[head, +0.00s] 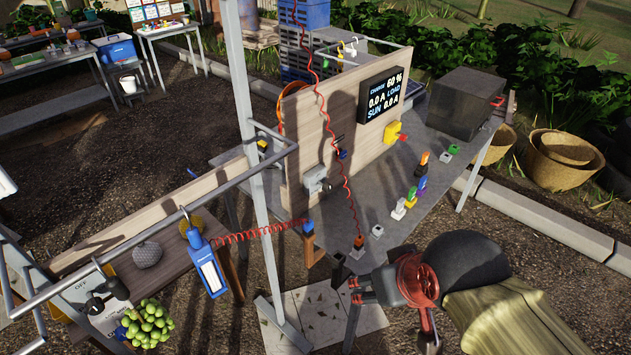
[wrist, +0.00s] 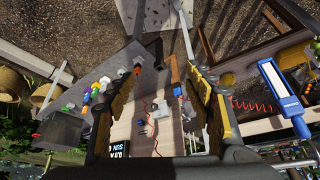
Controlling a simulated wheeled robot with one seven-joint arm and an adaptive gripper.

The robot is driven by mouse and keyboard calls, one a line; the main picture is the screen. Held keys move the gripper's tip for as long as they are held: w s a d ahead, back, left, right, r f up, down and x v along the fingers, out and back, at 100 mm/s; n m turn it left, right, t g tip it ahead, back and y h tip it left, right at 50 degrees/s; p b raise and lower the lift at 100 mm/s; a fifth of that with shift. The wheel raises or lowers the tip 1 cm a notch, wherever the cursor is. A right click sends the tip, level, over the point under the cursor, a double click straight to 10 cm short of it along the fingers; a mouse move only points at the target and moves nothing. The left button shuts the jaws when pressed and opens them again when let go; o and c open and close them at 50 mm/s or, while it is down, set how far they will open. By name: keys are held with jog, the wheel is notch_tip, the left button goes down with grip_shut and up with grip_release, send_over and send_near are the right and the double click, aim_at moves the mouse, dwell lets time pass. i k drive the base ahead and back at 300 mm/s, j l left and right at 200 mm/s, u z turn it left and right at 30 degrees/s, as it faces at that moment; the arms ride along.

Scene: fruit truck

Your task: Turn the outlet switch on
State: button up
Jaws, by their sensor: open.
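A small grey fixture (head: 316,180), which may be the outlet switch, is on the lower left of the upright wooden panel (head: 335,125). Its on or off position is too small to tell. A grey-white fixture (wrist: 159,110) on the panel also shows between my fingers in the wrist view. A yellow fixture (head: 393,132) sits on the panel below the display (head: 380,95), which reads charge 60 % and load 0.0 A. My gripper (head: 357,290) is open and empty, in front of the bench and apart from the panel. Its spread fingers also show in the wrist view (wrist: 160,50).
Several coloured plugs (head: 411,197) stand on the grey bench (head: 440,185). A metal post (head: 247,130) and a hanging blue scale (head: 205,262) are left.

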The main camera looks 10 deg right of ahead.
aim_at(327, 187)
jog(key=i+l+u, duration=0.2)
jog(key=l, duration=0.2)
jog(key=l+u, duration=0.15)
jog(key=l, duration=0.3)
jog(key=i+l+u, duration=0.2)
jog(key=l, duration=0.25)
jog(key=k+j, duration=0.05)
jog(key=k, duration=0.05)
